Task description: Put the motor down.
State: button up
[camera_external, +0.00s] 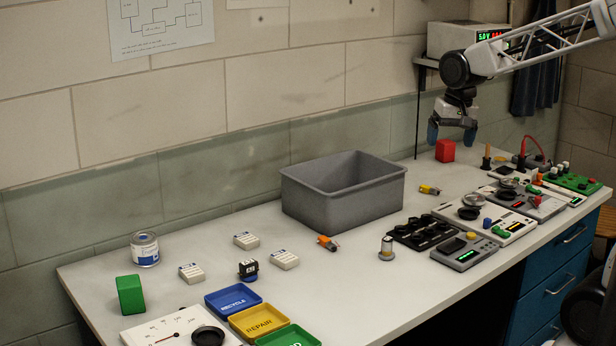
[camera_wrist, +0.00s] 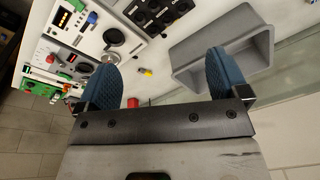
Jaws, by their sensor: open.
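My gripper (camera_external: 452,133) is high over the far right of the bench, above and beside the red block. It is open, and its two blue fingers stand wide apart in the wrist view (camera_wrist: 162,68) with nothing held between them. No part is plainly marked as the motor. A small silver cylinder (camera_external: 386,249) stands upright near the front edge. A small yellow part (camera_external: 430,189) lies right of the grey bin and shows between the fingers in the wrist view (camera_wrist: 146,72). A small orange part (camera_external: 327,243) lies in front of the bin.
A grey bin (camera_external: 345,208) stands at the middle back. The red block (camera_external: 445,151) is near the wall. Blue (camera_external: 233,299), yellow (camera_external: 259,320) and green (camera_external: 290,338) trays lie at the front left. Device panels (camera_external: 486,223) crowd the right. Clear bench lies left of the bin.

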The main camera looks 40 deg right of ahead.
jog(key=s+f+n, duration=0.2)
jog(key=s, duration=0.7)
jog(key=s+f+n, duration=0.2)
jog(key=s+n, duration=0.1)
jog(key=s, duration=0.7)
jog(key=shift+d+n+t, duration=0.15)
jog(key=shift+n+t, duration=0.15)
jog(key=shift+t, duration=0.1)
jog(key=shift+c, duration=0.4)
jog(key=c, duration=0.6)
jog(key=shift+o, duration=0.2)
jog(key=shift+w, duration=0.1)
